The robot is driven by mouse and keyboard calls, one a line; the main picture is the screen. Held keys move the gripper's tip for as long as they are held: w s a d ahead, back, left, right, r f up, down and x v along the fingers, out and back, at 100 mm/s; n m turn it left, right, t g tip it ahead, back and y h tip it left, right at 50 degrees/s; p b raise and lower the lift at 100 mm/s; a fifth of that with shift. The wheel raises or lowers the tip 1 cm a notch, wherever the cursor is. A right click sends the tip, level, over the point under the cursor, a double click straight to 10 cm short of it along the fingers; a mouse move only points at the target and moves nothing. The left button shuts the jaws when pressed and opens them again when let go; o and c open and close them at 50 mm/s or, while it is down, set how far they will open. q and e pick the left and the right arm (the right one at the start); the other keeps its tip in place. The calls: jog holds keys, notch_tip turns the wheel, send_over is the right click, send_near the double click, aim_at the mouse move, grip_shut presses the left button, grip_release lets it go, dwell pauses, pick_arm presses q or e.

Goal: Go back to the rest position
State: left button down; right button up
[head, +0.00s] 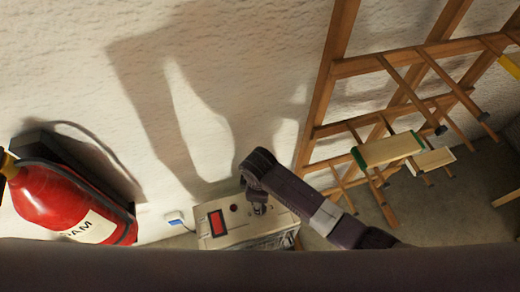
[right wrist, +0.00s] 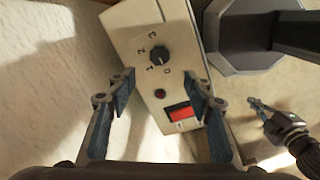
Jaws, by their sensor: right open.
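My right arm comes in from the right in the head view and ends above a pale control box (head: 226,238). My right gripper (right wrist: 160,78) is open and empty in the right wrist view. Its two fingers are spread in front of the box face. Between and beyond them are a black dial (right wrist: 160,56) with numbers around it, a dark red round button or lamp (right wrist: 160,93) and a red rectangular part (right wrist: 180,112). A dark jointed part with bluish tips, apparently my left gripper (right wrist: 262,108), shows at the right; its opening is unclear.
A red fire extinguisher (head: 65,205) hangs by the wall at left. A blue-marked plug or socket (head: 175,218) is on the wall beside the box. A wooden frame (head: 325,85) with laths and clamps stands right of my arm. A pale board (head: 388,150) lies across it.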

jog(key=s+d+r+m+t, duration=0.1)
jog(key=s+d+r+m, duration=0.55)
jog(key=d, duration=0.45)
jog(key=s+d+r+m+t, duration=0.2)
jog(key=s+d+r+m, duration=0.5)
jog(key=d, duration=0.3)
notch_tip(320, 180, down, 30)
jog(key=s+g+b, duration=0.2)
jog(key=b, duration=0.1)
jog(key=s+d+f+b, duration=0.1)
jog(key=s+d+f, duration=0.2)
jog(key=s+f, duration=1.3)
jog(key=shift+s+f+g, duration=0.3)
jog(key=shift+f+g, duration=0.1)
jog(key=shift+f, duration=0.35)
jog(key=shift+m, duration=0.25)
